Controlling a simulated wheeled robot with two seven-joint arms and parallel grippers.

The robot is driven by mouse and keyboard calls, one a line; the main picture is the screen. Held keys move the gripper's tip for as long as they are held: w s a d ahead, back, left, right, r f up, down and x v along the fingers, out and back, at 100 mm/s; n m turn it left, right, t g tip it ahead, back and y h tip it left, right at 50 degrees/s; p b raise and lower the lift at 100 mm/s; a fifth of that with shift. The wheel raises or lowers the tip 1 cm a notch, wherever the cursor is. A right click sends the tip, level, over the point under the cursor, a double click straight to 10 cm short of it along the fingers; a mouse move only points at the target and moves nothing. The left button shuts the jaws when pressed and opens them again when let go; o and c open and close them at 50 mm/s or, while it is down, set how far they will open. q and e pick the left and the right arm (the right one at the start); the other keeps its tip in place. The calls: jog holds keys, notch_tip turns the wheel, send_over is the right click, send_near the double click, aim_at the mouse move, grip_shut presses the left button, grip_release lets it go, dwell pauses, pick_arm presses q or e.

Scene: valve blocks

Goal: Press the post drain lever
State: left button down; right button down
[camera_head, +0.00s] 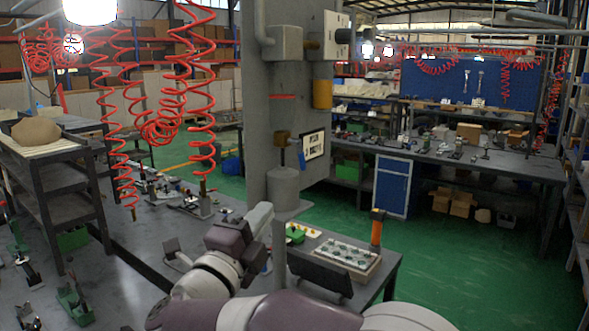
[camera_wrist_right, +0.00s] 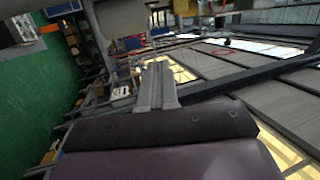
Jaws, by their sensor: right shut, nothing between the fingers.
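A grey post (camera_head: 285,95) stands at the middle of the head view. A brass-coloured fitting (camera_head: 282,138) sits low on it, with a small blue lever-like handle (camera_head: 301,160) hanging down at a tilt beside a white sign (camera_head: 313,145); this looks like the drain lever. My right gripper (camera_head: 262,215) is near the foot of the post, below the handle and apart from it. In the right wrist view its fingers (camera_wrist_right: 156,84) are together and empty; the handle cannot be made out there. My left gripper is not in view.
A grey cylinder (camera_head: 290,190) stands at the post's foot. A tray of round parts (camera_head: 345,254) and an orange upright piece (camera_head: 377,226) are on the bench to the right. Red coiled hoses (camera_head: 190,90) hang at the left. Green floor (camera_head: 470,270) lies clear beyond the bench.

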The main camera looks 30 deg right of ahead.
aim_at(301, 163)
jog(key=p+x, duration=0.8)
jog(key=x, duration=0.5)
jog(key=shift+w+d+r, duration=0.1)
jog(key=shift+r, duration=0.1)
jog(key=shift+w+d+f, duration=0.1)
jog(key=shift+w+d, duration=0.1)
jog(key=shift+d, duration=0.05)
